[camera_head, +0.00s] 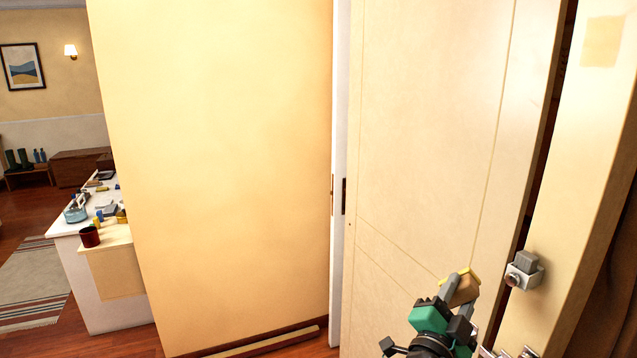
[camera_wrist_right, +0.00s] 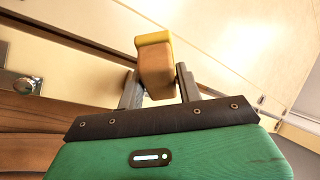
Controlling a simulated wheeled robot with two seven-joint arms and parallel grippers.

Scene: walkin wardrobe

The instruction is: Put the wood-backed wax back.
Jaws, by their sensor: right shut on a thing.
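The wood-backed wax (camera_head: 465,285) is a small block with a brown wooden part and a yellow edge. My right gripper (camera_head: 459,290) is shut on it, at the lower right of the head view, in front of a cream door panel. In the right wrist view the wax (camera_wrist_right: 156,66) sits between the two grey fingers of the gripper (camera_wrist_right: 158,88), its yellow end pointing away from the palm. I cannot tell if the wax touches the panel. My left gripper is not in view.
A cream door (camera_head: 425,120) stands close before me, with a grey-and-white latch-like fitting (camera_head: 524,270) beside it. A plain wall (camera_head: 215,170) fills the middle. At far left a white counter (camera_head: 62,228) holds a dark red cup (camera_head: 90,237) and several small items. Wooden floor shows beyond.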

